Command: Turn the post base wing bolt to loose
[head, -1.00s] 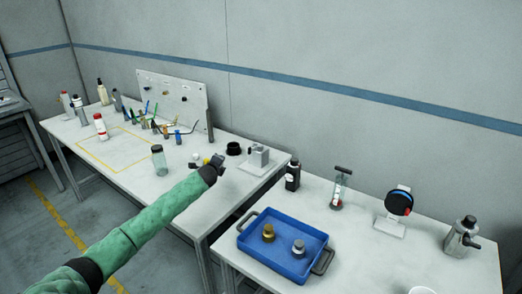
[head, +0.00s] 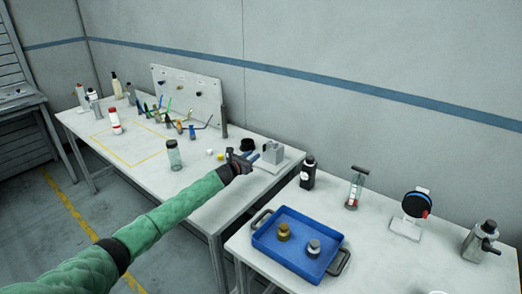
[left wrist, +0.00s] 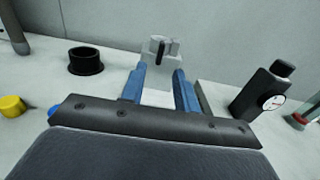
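The post base is a light grey block (head: 272,153) on a pale plate at the right end of the left table. In the left wrist view the block (left wrist: 147,58) stands straight ahead, between and beyond my fingers. A small dark upright piece on its face, apparently the wing bolt (left wrist: 163,50), shows there; its exact angle is hard to tell. My left gripper (head: 252,158) is just left of the post base. In the left wrist view its blue fingers (left wrist: 160,84) are apart with nothing between them, not touching the bolt. My right gripper is in neither view.
A black ring (left wrist: 86,60) stands left of the post base, and a black bottle (left wrist: 262,95) stands to its right. A small yellow piece (left wrist: 12,105) lies at the left. A blue tray (head: 297,248) sits on the right table. A gap separates the two tables.

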